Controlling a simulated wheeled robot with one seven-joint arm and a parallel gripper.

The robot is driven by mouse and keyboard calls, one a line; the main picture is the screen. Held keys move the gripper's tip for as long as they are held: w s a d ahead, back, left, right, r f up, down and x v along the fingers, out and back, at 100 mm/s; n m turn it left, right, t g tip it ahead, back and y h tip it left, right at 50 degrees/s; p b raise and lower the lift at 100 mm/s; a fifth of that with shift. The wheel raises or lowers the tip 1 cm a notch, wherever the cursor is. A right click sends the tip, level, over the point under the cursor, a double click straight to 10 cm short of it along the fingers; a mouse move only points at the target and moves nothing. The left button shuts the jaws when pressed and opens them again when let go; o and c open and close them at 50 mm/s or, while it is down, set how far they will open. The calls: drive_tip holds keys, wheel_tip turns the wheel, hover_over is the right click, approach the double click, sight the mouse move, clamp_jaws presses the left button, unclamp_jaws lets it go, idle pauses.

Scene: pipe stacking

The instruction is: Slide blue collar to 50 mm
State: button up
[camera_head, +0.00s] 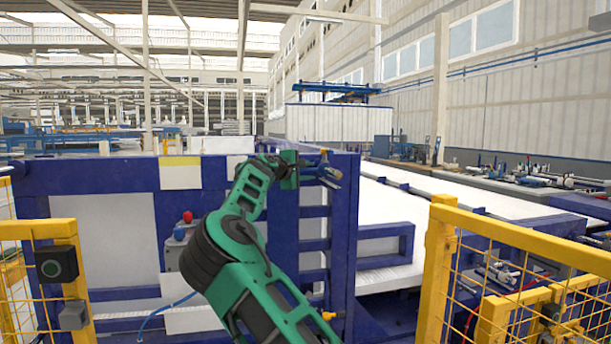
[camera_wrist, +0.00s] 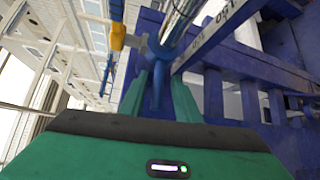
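The blue collar (camera_wrist: 158,50) sits around a shiny metal rod (camera_wrist: 181,18) in the wrist view. A blue stem hangs from it toward me, between the two green fingers of my gripper (camera_wrist: 160,88). I cannot tell whether the fingers press on the stem or stand a little apart from it. A pale scale strip (camera_wrist: 212,36) with printed numbers, one reading like 150, runs beside the rod. In the head view my gripper (camera_head: 306,168) is at the blue frame's upper right, and the rod and collar there are small and unclear.
A yellow block (camera_wrist: 118,38) is close left of the collar. The blue frame (camera_head: 315,225) with rungs stands right beside my gripper. Yellow mesh fences (camera_head: 437,260) stand at the right and left front. A red button (camera_head: 188,217) is on the frame's panel.

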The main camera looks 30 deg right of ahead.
drive_tip(key=shift+a+r, duration=0.1)
drive_tip(key=shift+a, duration=0.15)
drive_tip(key=shift+s+a, duration=0.1)
drive_tip(key=shift+a, duration=0.15)
drive_tip(key=v, duration=1)
drive_tip(key=shift+s, duration=0.1)
